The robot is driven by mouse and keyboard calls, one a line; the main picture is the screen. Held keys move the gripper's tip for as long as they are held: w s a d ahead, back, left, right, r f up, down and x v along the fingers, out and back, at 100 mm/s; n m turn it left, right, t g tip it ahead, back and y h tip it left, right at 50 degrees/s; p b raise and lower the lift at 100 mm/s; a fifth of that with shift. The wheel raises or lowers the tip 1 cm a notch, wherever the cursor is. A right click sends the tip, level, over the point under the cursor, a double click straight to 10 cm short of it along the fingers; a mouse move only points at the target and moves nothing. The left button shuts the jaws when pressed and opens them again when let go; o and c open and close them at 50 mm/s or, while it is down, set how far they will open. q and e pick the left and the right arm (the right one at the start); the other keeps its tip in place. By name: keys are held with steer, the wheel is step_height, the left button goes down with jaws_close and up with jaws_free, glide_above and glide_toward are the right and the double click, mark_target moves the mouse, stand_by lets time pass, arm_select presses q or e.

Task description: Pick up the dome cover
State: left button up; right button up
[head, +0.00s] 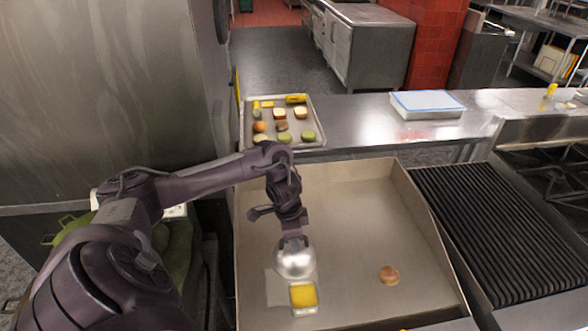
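The dome cover (295,262) is a shiny silver dome on or just over the griddle; I cannot tell whether it touches the surface. My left gripper (292,240) points down right at the dome's top, and its fingers hide the top and any knob there. I cannot tell whether the fingers are closed on it. A yellow square slice (303,294) with a pale edge lies just in front of the dome, partly beside its lower rim. My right gripper is not in view.
The griddle (350,215) has raised metal walls on its sides. A round brown patty or bun (389,275) lies on its right part. A tray of food pieces (251,137) stands behind, a blue-topped white container (427,103) at the back right. A black grill (490,220) is at the right.

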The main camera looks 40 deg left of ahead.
arm_select(q)
jaws_close()
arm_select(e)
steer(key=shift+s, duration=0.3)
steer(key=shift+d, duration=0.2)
arm_select(q)
steer(key=shift+r, duration=0.15)
steer(key=shift+w+r, duration=0.1)
steer(key=shift+r, duration=0.15)
step_height(320, 180, up, 2)
steer(key=shift+r+b, duration=0.1)
steer(key=shift+b, duration=0.2)
step_height(320, 180, up, 17)
steer(key=p, duration=0.6)
steer(key=shift+p, duration=0.35)
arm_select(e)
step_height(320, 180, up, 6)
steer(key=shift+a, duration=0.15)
